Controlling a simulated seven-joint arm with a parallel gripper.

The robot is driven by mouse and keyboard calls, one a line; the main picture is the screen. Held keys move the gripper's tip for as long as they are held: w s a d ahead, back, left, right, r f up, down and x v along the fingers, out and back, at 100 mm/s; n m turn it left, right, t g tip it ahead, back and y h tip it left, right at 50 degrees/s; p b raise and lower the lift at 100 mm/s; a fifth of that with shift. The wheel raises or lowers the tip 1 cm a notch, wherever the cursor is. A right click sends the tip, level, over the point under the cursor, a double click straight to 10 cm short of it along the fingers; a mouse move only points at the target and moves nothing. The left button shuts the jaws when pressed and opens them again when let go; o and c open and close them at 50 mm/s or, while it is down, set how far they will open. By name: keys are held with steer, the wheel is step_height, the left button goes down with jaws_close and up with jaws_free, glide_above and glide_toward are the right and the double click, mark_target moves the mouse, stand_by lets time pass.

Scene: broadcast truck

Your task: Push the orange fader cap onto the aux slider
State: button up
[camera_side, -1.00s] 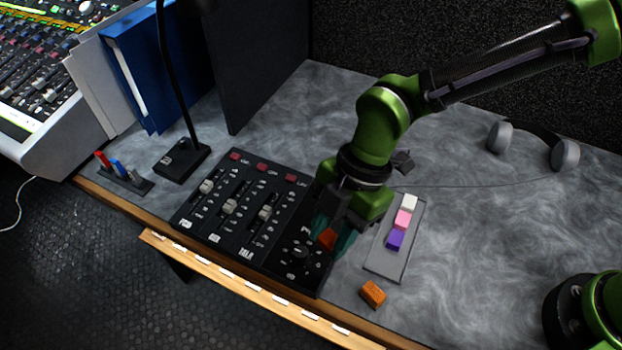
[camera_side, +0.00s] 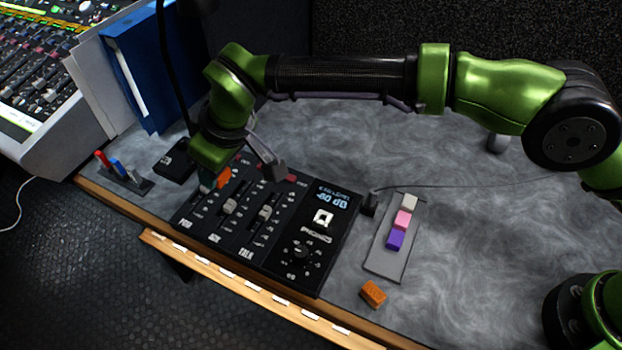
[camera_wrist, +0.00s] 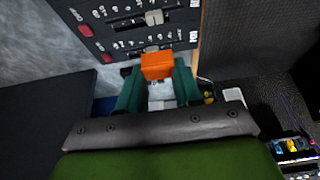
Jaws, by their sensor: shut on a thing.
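The orange fader cap (camera_wrist: 157,64) is held between the teal fingers of my gripper (camera_wrist: 157,82) in the wrist view. In the side view the cap (camera_side: 224,178) shows at my gripper (camera_side: 215,184), over the leftmost channel of the black slider panel (camera_side: 283,232). The arm hides that channel's grey slider tip, so I cannot tell whether the cap touches it. The middle slider tip (camera_side: 230,206) and the right slider tip (camera_side: 265,212) are light grey and bare.
A grey tray (camera_side: 385,268) holds white, pink and purple caps. A brown-orange block (camera_side: 373,293) lies in front of it. A small rack (camera_side: 126,182) with red, blue and grey pieces stands left. A blue binder (camera_side: 150,70) and lamp base (camera_side: 176,162) are close to my gripper.

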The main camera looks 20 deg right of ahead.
mark_target(226, 202)
steer(key=shift+f, duration=0.15)
steer(key=shift+f, duration=2.8)
steer(key=shift+f, duration=1.4)
steer(key=o, duration=1.1)
steer(key=v, duration=1.7)
